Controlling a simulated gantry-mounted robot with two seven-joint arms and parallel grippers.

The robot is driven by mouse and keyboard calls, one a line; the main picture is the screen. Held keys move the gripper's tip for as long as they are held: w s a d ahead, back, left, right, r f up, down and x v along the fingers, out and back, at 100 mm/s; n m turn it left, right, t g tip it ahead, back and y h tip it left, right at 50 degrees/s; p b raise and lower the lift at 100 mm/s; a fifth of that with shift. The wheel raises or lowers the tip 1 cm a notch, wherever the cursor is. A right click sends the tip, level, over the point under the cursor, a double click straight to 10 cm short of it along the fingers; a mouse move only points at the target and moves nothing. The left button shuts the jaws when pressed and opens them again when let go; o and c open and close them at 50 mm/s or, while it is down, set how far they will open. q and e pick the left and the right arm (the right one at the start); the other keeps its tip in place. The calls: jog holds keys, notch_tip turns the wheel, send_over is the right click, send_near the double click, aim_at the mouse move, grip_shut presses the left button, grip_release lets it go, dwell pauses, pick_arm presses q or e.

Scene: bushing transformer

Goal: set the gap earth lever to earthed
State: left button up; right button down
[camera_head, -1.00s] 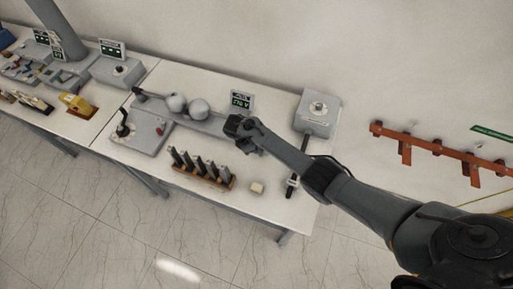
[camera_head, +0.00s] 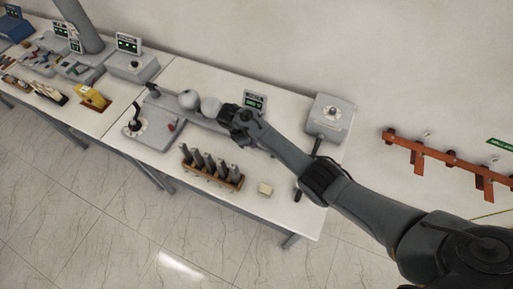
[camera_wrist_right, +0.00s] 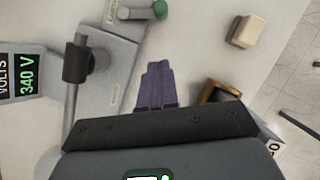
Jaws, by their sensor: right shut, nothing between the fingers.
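A dark-knobbed lever (camera_head: 135,115) stands on a round pale plate at the left end of a grey panel in the head view. It leans slightly; its marking is too small to read. Two grey spheres, one of them here (camera_head: 188,99), stand behind the panel. My right gripper (camera_head: 227,112) is shut and empty, just right of the spheres and partly covering the right one. In the right wrist view its purple fingers (camera_wrist_right: 157,87) are together above the white table. A rod with a black grip (camera_wrist_right: 76,62) is left of them there; I cannot tell whether it is a lever.
A wooden rack (camera_head: 212,177) with several upright grey pieces stands in front of the gripper. A cream block (camera_head: 265,189) lies to its right. A voltage display (camera_head: 255,101) reading 340 V in the wrist view (camera_wrist_right: 22,75) is behind. A grey box (camera_head: 328,115) stands at right.

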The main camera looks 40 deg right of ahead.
jog(key=shift+w+v, duration=0.2)
jog(key=shift+v, duration=2.1)
